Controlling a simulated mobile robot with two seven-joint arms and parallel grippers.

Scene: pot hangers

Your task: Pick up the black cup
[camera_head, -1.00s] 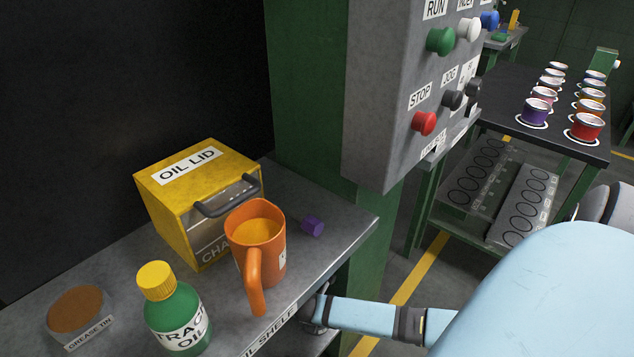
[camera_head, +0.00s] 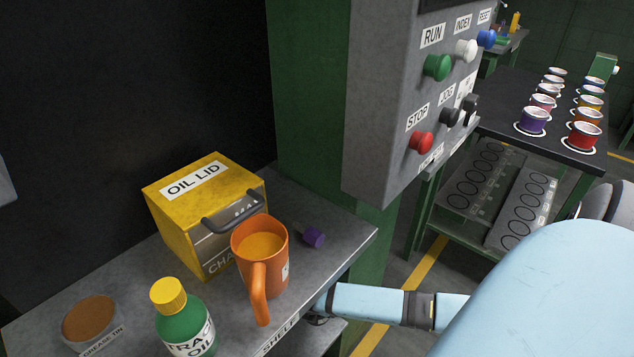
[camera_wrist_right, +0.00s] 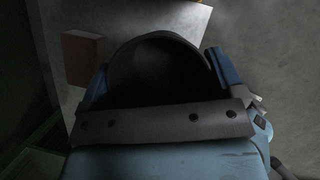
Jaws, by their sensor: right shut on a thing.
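In the right wrist view a dark, round-rimmed black cup (camera_wrist_right: 160,52) sits between the two blue fingers of my right gripper (camera_wrist_right: 157,78). The gripper is shut on it, and the cup's inside is in deep shadow. In the head view my right forearm comes in from the right and reaches under the front edge of the oil shelf (camera_head: 350,228). The right gripper (camera_head: 318,318) is mostly hidden there by the shelf edge, and the cup cannot be made out in that view. My left gripper is not in view.
On the shelf top stand a yellow oil lid box (camera_head: 180,215), an orange mug (camera_head: 262,262), a green bottle (camera_head: 186,322), a grease tin (camera_head: 90,318) and a small purple piece (camera_head: 313,237). The grey button panel (camera_head: 385,90) overhangs behind. A brown block (camera_wrist_right: 82,55) lies left of the cup.

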